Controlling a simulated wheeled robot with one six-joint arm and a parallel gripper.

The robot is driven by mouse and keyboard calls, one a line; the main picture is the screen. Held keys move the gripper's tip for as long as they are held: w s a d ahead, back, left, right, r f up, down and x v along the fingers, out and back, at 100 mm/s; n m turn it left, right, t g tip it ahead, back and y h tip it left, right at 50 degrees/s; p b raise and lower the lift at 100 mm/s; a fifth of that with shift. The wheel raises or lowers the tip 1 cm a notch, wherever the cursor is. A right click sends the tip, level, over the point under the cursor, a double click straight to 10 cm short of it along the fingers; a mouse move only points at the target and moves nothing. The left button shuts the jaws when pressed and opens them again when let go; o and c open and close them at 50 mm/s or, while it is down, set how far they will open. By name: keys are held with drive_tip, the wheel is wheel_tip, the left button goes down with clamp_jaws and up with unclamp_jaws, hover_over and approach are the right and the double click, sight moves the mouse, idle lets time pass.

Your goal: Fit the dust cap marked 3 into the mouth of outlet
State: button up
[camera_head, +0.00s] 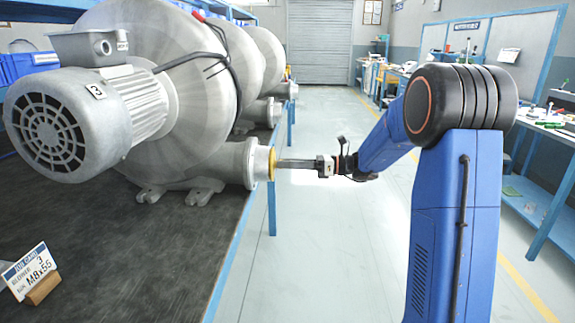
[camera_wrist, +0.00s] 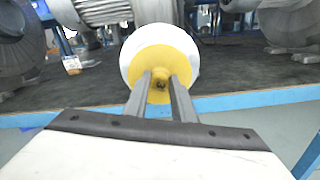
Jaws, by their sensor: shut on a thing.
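A large grey blower (camera_head: 150,100) with a tag marked 3 on its motor stands on the dark bench in the head view. Its outlet (camera_head: 237,163) points right, toward the aisle. My gripper (camera_head: 282,164) is level with the outlet and is shut on the knob of a yellow dust cap (camera_head: 271,163). In the wrist view my gripper (camera_wrist: 159,80) grips the cap's (camera_wrist: 146,58) centre knob. The cap is at the outlet mouth, with a pale outlet rim showing around its upper part. I cannot tell how deep it sits. No number on the cap is readable.
The bench's blue edge (camera_head: 232,255) runs below the outlet. A card (camera_head: 30,270) reading blower 3 and M8x55 stands at the bench's front left. More blowers (camera_head: 266,60) stand behind. The aisle floor (camera_head: 325,230) to the right is clear.

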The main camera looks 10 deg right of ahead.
drive_tip(key=shift+w+a, duration=0.1)
drive_tip(key=shift+a, duration=0.15)
idle(0.4)
drive_tip(key=o, duration=1.1)
drive_tip(key=shift+o, duration=0.2)
drive_tip(key=v, duration=1.7)
drive_tip(key=shift+d, duration=0.2)
drive_tip(key=shift+a, duration=0.1)
